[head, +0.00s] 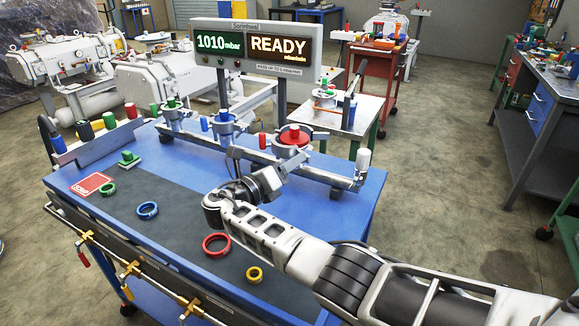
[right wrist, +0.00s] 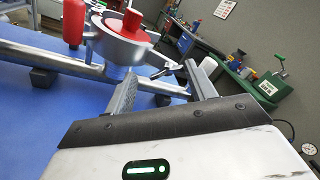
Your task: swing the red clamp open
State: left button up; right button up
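The red clamp station is a silver ring (right wrist: 118,46) around a red disc with a red plug (right wrist: 130,22) on top. In the head view its red disc (head: 294,138) sits on the metal manifold rail on the blue table. My right gripper (right wrist: 163,92) is open, with its two fingers apart, below and just in front of the ring in the wrist view. A small dark lever (right wrist: 168,70) from the ring shows near the gap between the fingers; contact cannot be told. In the head view my right gripper (head: 274,181) is in front of the rail. My left gripper is not in view.
The metal rail (head: 318,174) runs across the table, with blue and green stations to the left. A red cylinder (head: 262,140) stands left of the red station. A red ring (head: 216,245), yellow ring (head: 254,274) and blue ring (head: 147,210) lie on the dark mat. A display (head: 252,46) reads READY.

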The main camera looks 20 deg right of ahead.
jog(key=shift+s+d+f, duration=0.1)
jog(key=shift+d+f, duration=0.05)
jog(key=shift+d, duration=0.05)
pick_arm(q)
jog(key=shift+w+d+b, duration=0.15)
jog(key=shift+b, duration=0.25)
pick_arm(e)
jog(key=v, duration=1.6)
